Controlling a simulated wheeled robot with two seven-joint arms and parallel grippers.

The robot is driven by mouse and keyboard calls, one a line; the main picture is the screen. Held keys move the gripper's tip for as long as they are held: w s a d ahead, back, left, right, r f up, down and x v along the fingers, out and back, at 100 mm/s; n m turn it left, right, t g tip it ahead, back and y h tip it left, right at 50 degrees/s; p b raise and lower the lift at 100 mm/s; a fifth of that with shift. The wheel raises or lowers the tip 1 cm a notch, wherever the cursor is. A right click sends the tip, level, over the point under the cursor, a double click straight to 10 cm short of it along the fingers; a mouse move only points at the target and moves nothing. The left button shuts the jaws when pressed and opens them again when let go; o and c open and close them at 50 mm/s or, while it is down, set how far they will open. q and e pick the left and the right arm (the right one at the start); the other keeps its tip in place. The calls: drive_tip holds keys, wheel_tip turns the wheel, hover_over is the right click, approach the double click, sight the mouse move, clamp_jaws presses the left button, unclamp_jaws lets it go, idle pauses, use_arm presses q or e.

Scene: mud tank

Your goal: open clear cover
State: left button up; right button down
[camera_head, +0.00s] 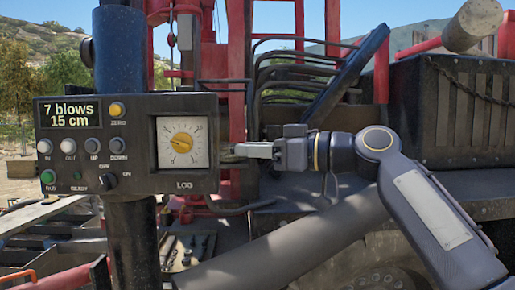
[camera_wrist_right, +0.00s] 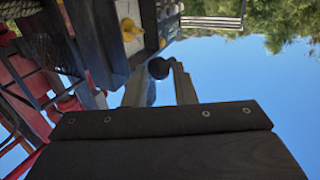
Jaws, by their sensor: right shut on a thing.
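How the knob joins the cover is hidden. My left gripper is not in view.
The control box (camera_head: 135,184) carries a display reading "7 blows 15 cm", buttons and switches. It sits on a dark post (camera_head: 133,240). Black hoses (camera_head: 285,75) and red machine frames stand behind.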

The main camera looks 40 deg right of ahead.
drive_tip(key=shift+w+d+r+h, duration=0.2)
drive_tip(key=shift+w+d+h, duration=0.1)
drive_tip(key=shift+w, duration=0.05)
drive_tip(key=c, duration=1.5)
unclamp_jaws()
drive_tip(key=shift+w, duration=0.15)
drive_tip(key=shift+o, duration=1.3)
drive_tip(key=shift+w+a+f, duration=0.15)
drive_tip(key=shift+w, duration=0.2)
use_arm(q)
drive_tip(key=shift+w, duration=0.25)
use_arm(e)
drive_tip(key=shift+s, duration=0.1)
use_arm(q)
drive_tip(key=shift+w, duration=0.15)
use_arm(e)
drive_tip(key=v, duration=0.8)
drive_tip(key=shift+a, duration=0.15)
